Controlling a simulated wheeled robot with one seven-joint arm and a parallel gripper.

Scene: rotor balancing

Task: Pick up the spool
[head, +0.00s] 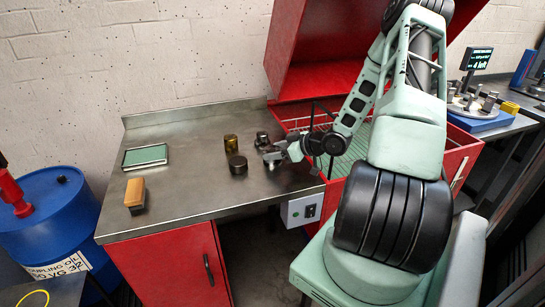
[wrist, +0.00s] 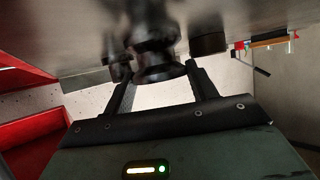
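The dark metal spool (head: 262,139) stands on the steel bench top, near the red washer cabinet. It also shows in the wrist view (wrist: 158,58), dark and blurred, with stepped round flanges. The spool's nearest flange appears at or just beyond the gap between the fingertips. I cannot tell whether either finger touches it.
A black cylinder (head: 238,165) and a brass-coloured cylinder (head: 231,143) stand just left of the spool. A wooden-handled brush (head: 135,192) and a green-topped tray (head: 145,156) lie further left. The red cabinet (head: 457,150) borders the bench on the right.

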